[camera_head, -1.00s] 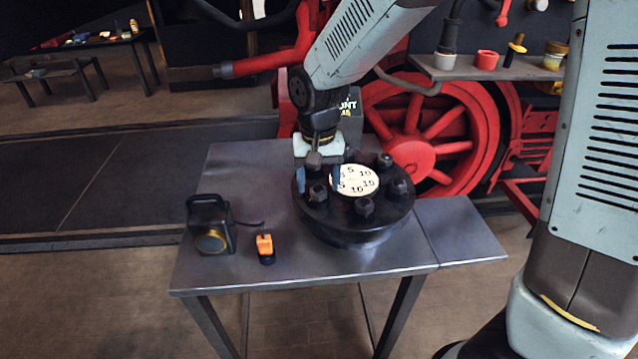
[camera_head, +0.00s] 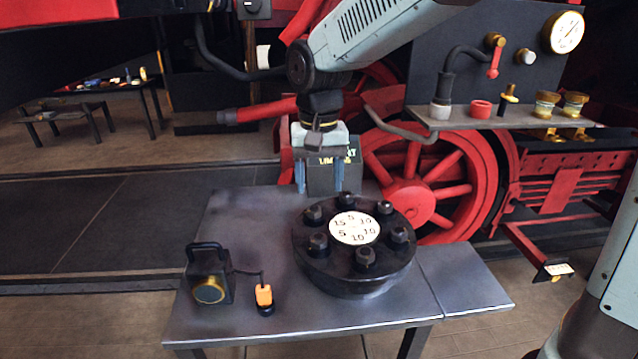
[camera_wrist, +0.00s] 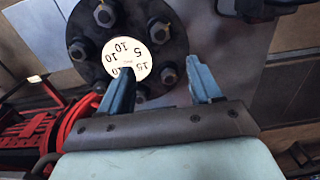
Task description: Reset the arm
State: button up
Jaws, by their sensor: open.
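My gripper (camera_head: 320,190) is open and empty, with its blue fingers pointing down. In the head view it hangs above the back of the metal table, behind and a little left of the black round flange. The flange (camera_head: 350,277) sits on the table, with several dark bolts around its rim and a white numbered disc (camera_head: 354,229) on top. The wrist view shows the two blue fingers (camera_wrist: 160,88) spread apart; one overlaps the disc in the picture. A dark box with lettering (camera_head: 322,178) is partly hidden behind the fingers.
The metal table (camera_head: 245,225) also holds a black lamp-like device (camera_head: 208,275) and a small orange item (camera_head: 264,296). A shelf (camera_head: 500,118) with fittings and a gauge (camera_head: 566,33) stands at the back right. A red spoked wheel (camera_head: 410,190) is behind the table.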

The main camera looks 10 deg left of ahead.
jog(key=s+d+r+m+t, duration=0.1)
jog(key=s+d+r, duration=0.1)
jog(key=d, duration=0.6)
jog(key=s+d+r+t, duration=0.1)
jog(key=d+r+t, duration=0.15)
jog(key=d, duration=0.45)
jog(key=s+d+r+m, duration=0.1)
jog(key=s+d+r, duration=0.15)
jog(key=d, duration=0.55)
jog(key=s+d+t, duration=0.2)
jog(key=s+d, duration=0.3)
jog(key=d, duration=0.2)
jog(key=shift+s+d+m, duration=0.3)
jog(key=shift+d, duration=0.05)
